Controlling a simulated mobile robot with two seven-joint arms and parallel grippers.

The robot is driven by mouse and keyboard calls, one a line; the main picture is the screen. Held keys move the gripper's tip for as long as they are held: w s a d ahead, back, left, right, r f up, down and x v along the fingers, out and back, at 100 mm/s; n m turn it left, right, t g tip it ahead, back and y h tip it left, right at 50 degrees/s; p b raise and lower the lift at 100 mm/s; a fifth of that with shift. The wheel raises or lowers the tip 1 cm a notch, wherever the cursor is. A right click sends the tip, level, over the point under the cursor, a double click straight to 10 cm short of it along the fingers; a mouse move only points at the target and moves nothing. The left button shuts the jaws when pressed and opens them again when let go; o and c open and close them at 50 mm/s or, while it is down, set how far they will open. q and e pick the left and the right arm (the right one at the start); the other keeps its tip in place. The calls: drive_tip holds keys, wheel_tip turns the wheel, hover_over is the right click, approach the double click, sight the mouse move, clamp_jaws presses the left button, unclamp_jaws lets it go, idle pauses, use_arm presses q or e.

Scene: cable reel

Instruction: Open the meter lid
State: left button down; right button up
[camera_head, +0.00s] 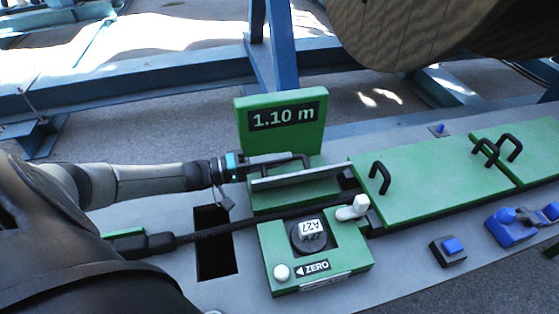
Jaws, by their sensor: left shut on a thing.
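The meter (295,195) is a green body behind the black cable, with an upright green panel (285,140) reading "1.10 m" at its back. The meter lid (310,176) shows as a thin grey plate with a black bar handle (303,157). The lid looks tilted; I cannot tell by how much. My left gripper (268,161) reaches in from the left and is shut on the lid handle. The gripper hides part of the handle. My right gripper is not in view.
A black cable (255,222) runs across the grey bench in front of the meter. A green block with a dial and "ZERO" label (318,267) stands before it. Green covers with black handles (430,188) lie right. A dark rectangular opening (215,258) lies left.

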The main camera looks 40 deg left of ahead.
use_arm(q)
drive_tip(key=c, duration=0.8)
unclamp_jaws()
drive_tip(key=shift+c, duration=0.2)
drive_tip(key=v, duration=1.5)
drive_tip(key=shift+s, duration=0.2)
